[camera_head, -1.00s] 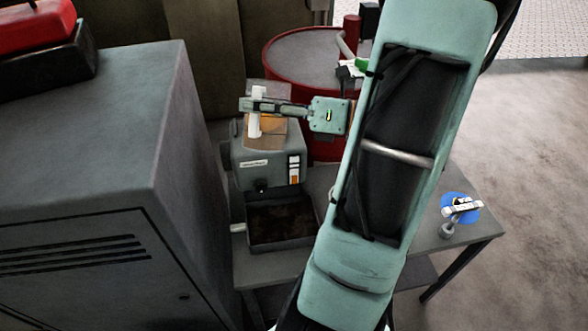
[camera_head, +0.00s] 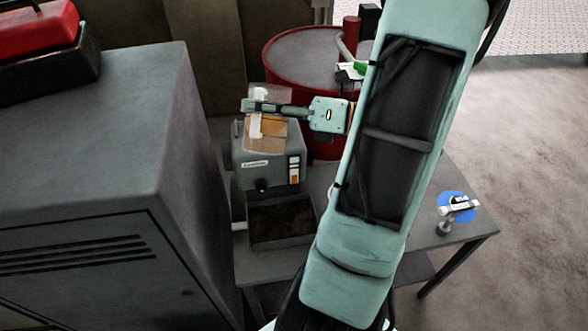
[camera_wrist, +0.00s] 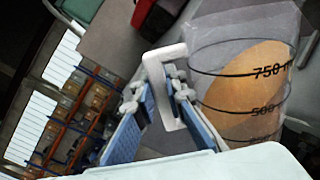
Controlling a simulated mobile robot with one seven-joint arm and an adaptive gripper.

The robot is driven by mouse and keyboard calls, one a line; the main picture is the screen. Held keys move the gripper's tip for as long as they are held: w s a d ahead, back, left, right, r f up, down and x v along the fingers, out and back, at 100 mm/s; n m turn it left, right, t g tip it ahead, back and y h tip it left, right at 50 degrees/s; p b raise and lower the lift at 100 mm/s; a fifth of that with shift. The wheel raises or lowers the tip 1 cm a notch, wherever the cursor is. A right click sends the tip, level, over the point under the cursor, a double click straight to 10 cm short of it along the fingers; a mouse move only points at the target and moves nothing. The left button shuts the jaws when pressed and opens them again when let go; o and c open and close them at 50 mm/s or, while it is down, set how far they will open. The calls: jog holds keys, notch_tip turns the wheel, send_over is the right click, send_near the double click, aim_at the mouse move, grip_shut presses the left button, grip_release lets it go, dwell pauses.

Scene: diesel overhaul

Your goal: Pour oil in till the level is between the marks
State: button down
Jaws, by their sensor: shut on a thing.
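My gripper (camera_head: 262,107) is shut on the white handle (camera_wrist: 165,80) of a clear measuring jug (camera_head: 270,136). In the wrist view the jug (camera_wrist: 240,75) has black 750 and 500 marks and holds amber oil (camera_wrist: 245,95). The oil surface slants across the marks, so the jug is tilted. In the head view the jug is over the top of a grey housing (camera_head: 268,165). The sight gauge (camera_head: 294,170) on its front shows orange low down and white above, with dark marks. The filler opening and any oil stream are hidden.
A dark drain pan (camera_head: 283,221) sits in front of the housing on a grey bench (camera_head: 400,225). A large grey cabinet (camera_head: 95,130) stands close at left. A red drum (camera_head: 310,55) is behind. A blue disc with a white-topped item (camera_head: 457,207) is at the bench's right end.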

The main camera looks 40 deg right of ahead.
jog(key=shift+r, duration=0.2)
jog(key=shift+w+d+r+m+p, duration=0.1)
jog(key=shift+w+d+m+p, duration=0.1)
jog(key=shift+m+p, duration=0.4)
jog(key=shift+w+d+m, duration=0.3)
jog(key=shift+d+m, duration=0.05)
jog(key=shift+m, duration=0.25)
jog(key=shift+w+d+m, duration=0.3)
jog(key=shift+m, duration=0.2)
